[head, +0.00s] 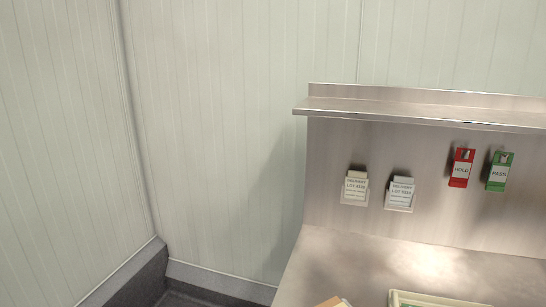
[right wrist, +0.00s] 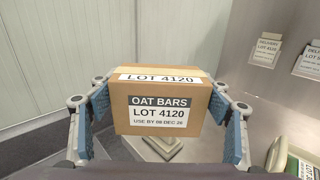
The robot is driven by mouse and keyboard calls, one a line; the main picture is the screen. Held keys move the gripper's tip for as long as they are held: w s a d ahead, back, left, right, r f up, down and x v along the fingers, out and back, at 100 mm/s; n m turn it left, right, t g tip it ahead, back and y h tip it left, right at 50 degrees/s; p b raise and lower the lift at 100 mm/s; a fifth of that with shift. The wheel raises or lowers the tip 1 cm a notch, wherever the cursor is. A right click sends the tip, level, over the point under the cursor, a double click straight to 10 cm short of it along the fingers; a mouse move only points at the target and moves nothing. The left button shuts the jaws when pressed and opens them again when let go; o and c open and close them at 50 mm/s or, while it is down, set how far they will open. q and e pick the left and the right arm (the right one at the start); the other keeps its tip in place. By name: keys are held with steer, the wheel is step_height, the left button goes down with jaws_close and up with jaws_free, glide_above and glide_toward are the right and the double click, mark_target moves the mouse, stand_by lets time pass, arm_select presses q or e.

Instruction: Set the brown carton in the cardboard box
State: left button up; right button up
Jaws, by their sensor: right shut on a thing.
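The brown carton (right wrist: 160,85), labelled OAT BARS and LOT 4120, fills the middle of the right wrist view. My right gripper (right wrist: 160,104) is shut on it, with blue-padded fingers against its left and right sides. The carton looks upright and hides much of what is behind it. A small brown corner (head: 332,302) shows at the bottom edge of the head view; too little shows to tell what it is. No cardboard box can be made out in either view. My left gripper is not in view.
A steel bench (head: 400,255) with a back panel and shelf (head: 430,112) stands at the right. Two lot cards (head: 355,188), a red HOLD tag (head: 461,168) and a green PASS tag (head: 499,171) hang there. A pale tray (head: 440,301) lies at the front. Panelled walls close the left.

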steer(key=s+d+f+m+t+h, duration=0.2)
steer(key=s+d+f+m+h, duration=0.3)
steer(key=s+d+h, duration=0.3)
steer(key=shift+s+d+f+m, duration=0.25)
steer(key=shift+s+d+m, duration=0.05)
steer(key=shift+s+d, duration=0.45)
steer(key=shift+w+r, duration=0.1)
